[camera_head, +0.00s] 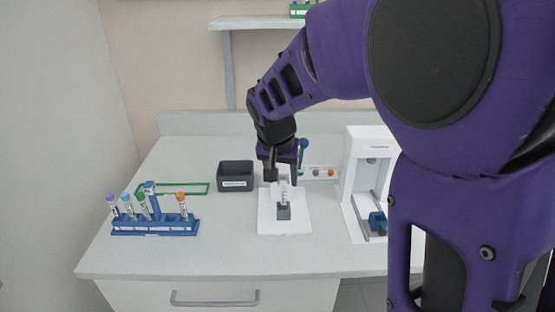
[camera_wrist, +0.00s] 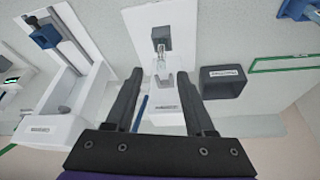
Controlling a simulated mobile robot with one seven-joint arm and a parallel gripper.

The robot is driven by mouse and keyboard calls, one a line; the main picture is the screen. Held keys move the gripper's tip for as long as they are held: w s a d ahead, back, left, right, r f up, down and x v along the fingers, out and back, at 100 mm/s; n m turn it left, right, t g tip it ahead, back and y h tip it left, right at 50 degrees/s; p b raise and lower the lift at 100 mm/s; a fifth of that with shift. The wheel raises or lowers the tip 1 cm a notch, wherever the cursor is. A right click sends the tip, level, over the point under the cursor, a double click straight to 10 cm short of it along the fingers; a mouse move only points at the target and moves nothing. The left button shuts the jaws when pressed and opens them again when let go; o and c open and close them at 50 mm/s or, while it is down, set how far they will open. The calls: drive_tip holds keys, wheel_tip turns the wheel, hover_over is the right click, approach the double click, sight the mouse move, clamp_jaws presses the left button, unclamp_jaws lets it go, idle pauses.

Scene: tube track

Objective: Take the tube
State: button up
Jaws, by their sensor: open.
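A small clear tube (camera_head: 284,192) stands upright in a grey holder (camera_head: 284,212) on a white base plate (camera_head: 265,225). In the wrist view the tube (camera_wrist: 161,55) shows beyond my fingertips, in the grey holder (camera_wrist: 160,37). My gripper (camera_head: 285,172) is above and just behind the tube in the head view. In the wrist view my gripper (camera_wrist: 161,75) has its two dark fingers wide apart, with nothing between the tips. Other tubes with purple, green and orange caps stand in a blue rack (camera_head: 155,226) at the left.
A dark grey bin (camera_head: 235,176) is left of the white device, with a green frame (camera_head: 205,188) lying farther left. A white machine (camera_head: 366,165) with a blue part (camera_head: 377,222) stands at the right. The counter's front (camera_head: 220,258) is clear.

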sight(283, 189)
drive_tip(key=x, duration=0.6)
drive_tip(key=shift+w+f, duration=0.25)
drive_tip(key=shift+w, duration=0.05)
clamp_jaws()
